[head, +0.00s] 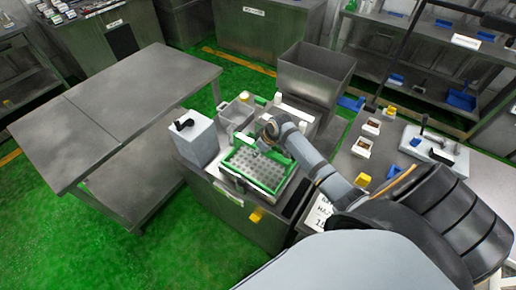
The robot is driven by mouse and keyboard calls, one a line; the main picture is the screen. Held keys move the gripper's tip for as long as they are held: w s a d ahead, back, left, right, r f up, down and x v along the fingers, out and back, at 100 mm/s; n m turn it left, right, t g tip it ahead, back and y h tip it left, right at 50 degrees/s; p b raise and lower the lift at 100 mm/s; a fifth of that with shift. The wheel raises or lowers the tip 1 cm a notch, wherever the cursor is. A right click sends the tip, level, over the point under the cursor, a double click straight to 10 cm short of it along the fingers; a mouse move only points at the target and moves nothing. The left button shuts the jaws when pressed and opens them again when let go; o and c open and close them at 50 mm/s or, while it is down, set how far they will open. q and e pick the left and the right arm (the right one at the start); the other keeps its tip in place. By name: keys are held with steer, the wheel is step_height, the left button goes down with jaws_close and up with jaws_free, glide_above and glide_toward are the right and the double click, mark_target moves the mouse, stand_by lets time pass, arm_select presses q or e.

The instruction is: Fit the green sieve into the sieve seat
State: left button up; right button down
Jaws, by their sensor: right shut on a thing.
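The green sieve (231,160) is a rectangular green frame with a perforated grey plate inside. It is over the top of the steel machine in the middle of the head view. My right arm reaches in from the lower right, and my right gripper (263,145) is shut on the sieve near its back edge. The gripper and wrist hide part of that edge. A pale seat frame (289,186) shows beside and under the sieve's right side. I cannot tell whether the sieve rests flat in the seat or is slightly above it. My left gripper is not in view.
A grey box with a black handle (197,142) stands left of the sieve, with a grey bin (236,115) behind it. A steel hopper (315,75) is at the back. A bench (344,165) with small containers lies right. A bare steel table (120,95) is left.

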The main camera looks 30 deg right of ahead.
steer(key=shift+f, duration=0.35)
steer(key=c, duration=1.1)
jaws_free()
steer(key=shift+f, duration=0.1)
steer(key=v, duration=1.2)
steer(key=shift+s, duration=0.1)
